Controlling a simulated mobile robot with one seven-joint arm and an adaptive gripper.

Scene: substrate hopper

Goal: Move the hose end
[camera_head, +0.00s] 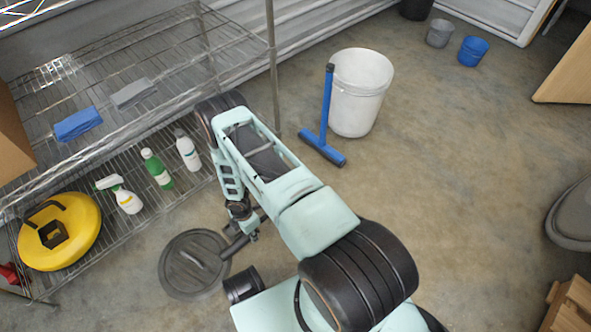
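My gripper (246,232) is at the end of the pale green arm, low over the floor in front of the wire shelf. It is small and partly hidden by my arm, so I cannot tell whether its fingers are open or shut. A short dark tube (235,249) passes close beside the gripper and reaches the rim of a round dark disc (190,265) on the floor. The tube may be the hose end; I cannot tell, nor whether the gripper touches it.
A wire shelf (178,84) at left holds blue and grey cloths, several bottles and a yellow round unit (87,222). A white bucket (362,92) and blue squeegee (327,112) stand behind my arm. A wooden crate (571,306) is at lower right.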

